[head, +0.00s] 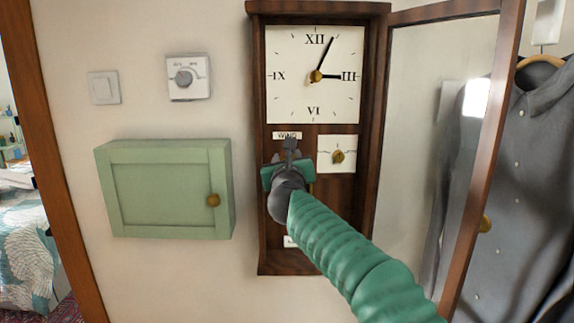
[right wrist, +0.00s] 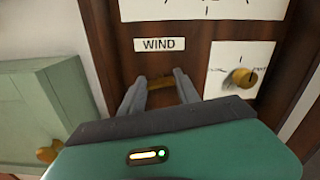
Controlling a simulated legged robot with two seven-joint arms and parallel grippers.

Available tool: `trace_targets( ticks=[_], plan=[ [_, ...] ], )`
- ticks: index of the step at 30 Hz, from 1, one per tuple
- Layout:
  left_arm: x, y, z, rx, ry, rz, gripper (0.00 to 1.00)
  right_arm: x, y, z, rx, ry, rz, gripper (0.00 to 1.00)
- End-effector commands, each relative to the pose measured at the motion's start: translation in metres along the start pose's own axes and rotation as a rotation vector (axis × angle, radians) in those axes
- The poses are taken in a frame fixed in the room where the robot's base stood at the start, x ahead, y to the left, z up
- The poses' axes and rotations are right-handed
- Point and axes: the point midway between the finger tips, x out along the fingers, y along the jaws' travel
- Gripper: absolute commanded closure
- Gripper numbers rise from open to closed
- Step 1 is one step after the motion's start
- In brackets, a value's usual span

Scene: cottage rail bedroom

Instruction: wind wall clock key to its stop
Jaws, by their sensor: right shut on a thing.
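The wall clock (head: 340,222) is a dark wooden case with a white dial (head: 290,100) at its top. Its glazed door (head: 507,75) stands swung open to the right. A WIND label (head: 286,135) shows below the dial, and also in the right wrist view (right wrist: 159,44). Under it a brass key (right wrist: 160,83) lies crosswise between the fingers of my right gripper (right wrist: 160,88). The gripper (head: 290,148) is shut on the key and hides it in the head view. My left gripper is not in view.
A small white plate with a brass knob (head: 338,157) sits right of the gripper. A green wall cabinet (head: 160,190), a thermostat dial (head: 188,78) and a light switch (head: 103,88) are to the left. A grey shirt (head: 530,170) hangs at the right, beyond the open door.

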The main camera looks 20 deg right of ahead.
Motion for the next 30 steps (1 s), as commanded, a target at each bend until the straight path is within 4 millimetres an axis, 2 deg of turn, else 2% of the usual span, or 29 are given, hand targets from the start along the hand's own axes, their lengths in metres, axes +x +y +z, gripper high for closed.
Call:
trace_targets(
  ticks=[10, 25, 26, 30],
  plan=[
    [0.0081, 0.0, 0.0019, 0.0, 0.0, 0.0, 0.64, 0.0008, 0.0001, -0.003, 0.13, 0.004, 0.0, 1.0],
    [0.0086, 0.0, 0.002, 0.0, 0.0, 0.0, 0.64, 0.001, 0.0009, -0.0037, 0.148, 0.006, 0.001, 1.0],
    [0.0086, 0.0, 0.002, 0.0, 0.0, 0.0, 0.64, 0.001, 0.0009, -0.0038, 0.148, 0.006, 0.001, 0.59],
    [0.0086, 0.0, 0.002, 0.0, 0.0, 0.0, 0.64, 0.0006, 0.0006, -0.0028, 0.147, 0.005, 0.001, 0.41]
  ],
)
